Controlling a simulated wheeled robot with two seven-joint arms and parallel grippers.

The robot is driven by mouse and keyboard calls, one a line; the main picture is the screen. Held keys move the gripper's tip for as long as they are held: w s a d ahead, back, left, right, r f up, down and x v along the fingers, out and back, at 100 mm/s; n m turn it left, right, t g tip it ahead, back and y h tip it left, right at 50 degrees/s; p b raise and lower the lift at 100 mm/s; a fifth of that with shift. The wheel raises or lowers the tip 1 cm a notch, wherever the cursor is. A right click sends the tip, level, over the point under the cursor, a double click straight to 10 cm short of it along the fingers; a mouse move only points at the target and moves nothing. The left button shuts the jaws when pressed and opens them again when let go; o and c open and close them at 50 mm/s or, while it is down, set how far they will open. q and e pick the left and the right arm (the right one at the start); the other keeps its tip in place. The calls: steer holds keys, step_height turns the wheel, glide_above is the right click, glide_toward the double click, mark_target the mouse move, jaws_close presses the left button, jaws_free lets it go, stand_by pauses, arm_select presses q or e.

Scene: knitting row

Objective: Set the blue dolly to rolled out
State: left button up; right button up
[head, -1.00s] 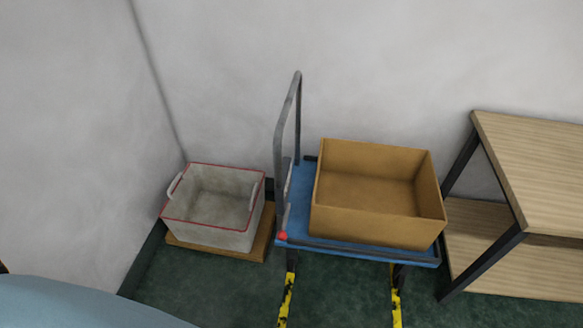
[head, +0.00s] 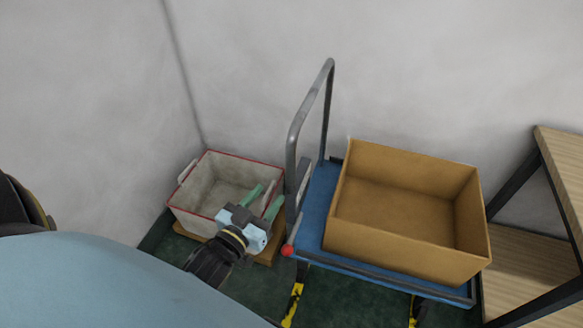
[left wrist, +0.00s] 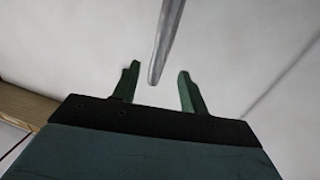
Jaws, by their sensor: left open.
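The blue dolly (head: 316,215) stands against the back wall with a grey upright push handle (head: 291,150) on its left side and a red knob at its front left corner. A cardboard box (head: 400,245) sits on its deck. My left gripper (head: 267,200) is open and empty, just left of the handle and in front of the grey bin. In the left wrist view a grey bar of the handle (left wrist: 166,45) shows beyond and between the two green fingers (left wrist: 158,82); I cannot tell whether it is within their reach. My right gripper is not in view.
A grey fabric bin (head: 195,205) with a red rim stands on a wooden board left of the dolly. A wooden shelf table (head: 565,165) stands at the right.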

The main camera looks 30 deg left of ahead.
mark_target(288, 172)
arm_select(q)
steer(key=w+b, duration=0.1)
steer(key=w, duration=0.9)
steer(key=shift+a+f, duration=0.1)
steer(key=shift+a, duration=0.05)
steer(key=shift+w, duration=0.7)
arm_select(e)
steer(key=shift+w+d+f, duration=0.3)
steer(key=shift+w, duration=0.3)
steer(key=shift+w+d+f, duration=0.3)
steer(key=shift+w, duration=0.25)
arm_select(q)
steer(key=shift+c, duration=0.2)
jaws_close()
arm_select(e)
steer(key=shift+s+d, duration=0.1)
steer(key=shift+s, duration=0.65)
